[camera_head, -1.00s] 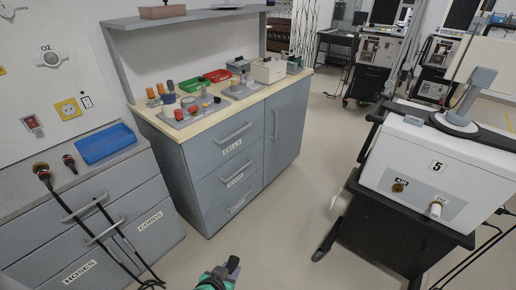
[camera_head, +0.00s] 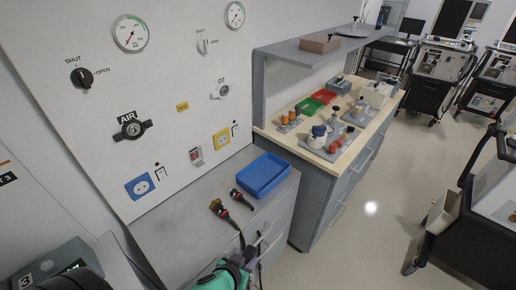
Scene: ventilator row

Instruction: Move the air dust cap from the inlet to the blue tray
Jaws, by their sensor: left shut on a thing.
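My left gripper (camera_head: 240,268), green and black, is low in the view, in front of the grey drawer cabinet. It is shut on a small dark thing, apparently the air dust cap (camera_head: 250,254); the fingers and the steep angle hide most of it. The tray looks empty. The AIR inlet on the ventilator is out of view now. My right gripper is not in view.
Two black hose ends (camera_head: 222,210) lie on the cabinet top (camera_head: 180,225) in front and left of the tray. A wooden-topped bench (camera_head: 285,140) with red and green trays stands to the right. The wall panel (camera_head: 80,120) rises behind.

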